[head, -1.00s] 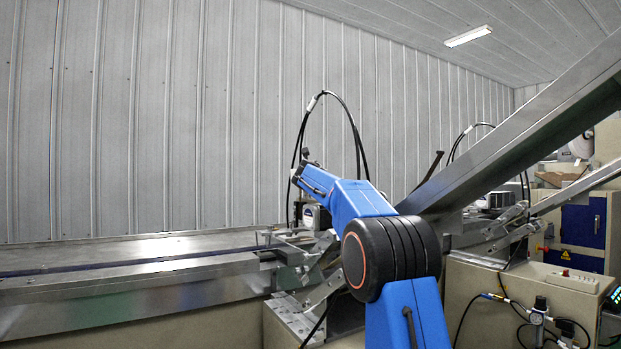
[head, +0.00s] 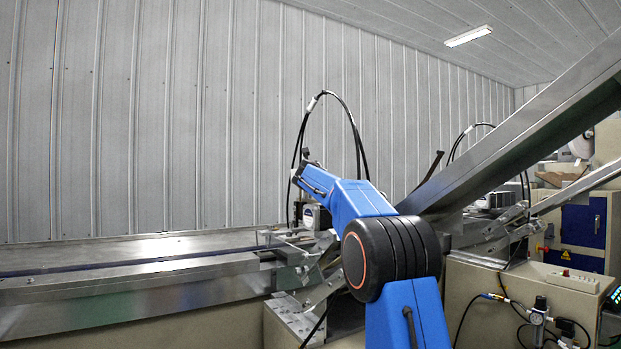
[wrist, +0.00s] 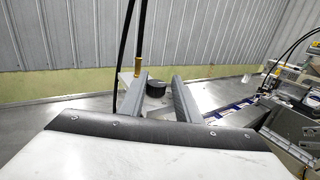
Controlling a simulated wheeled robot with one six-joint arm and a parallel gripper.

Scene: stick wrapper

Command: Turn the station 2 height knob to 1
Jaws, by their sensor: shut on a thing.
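A black round knob (wrist: 156,88) shows in the wrist view, on a pale metal plate (wrist: 127,80). My gripper (wrist: 160,79) has its two grey fingers on either side of this knob, and it is shut on it. The knob's markings and setting are too small to read. In the head view my blue arm reaches to the machine's middle section, and the knob and fingertips cannot be made out there.
A black cable with a brass fitting (wrist: 137,66) rises close beside the left finger. A steel conveyor bed (head: 130,270) runs to the left. A sloping steel chute (head: 510,135) rises to the right of my arm. A ribbed wall stands behind.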

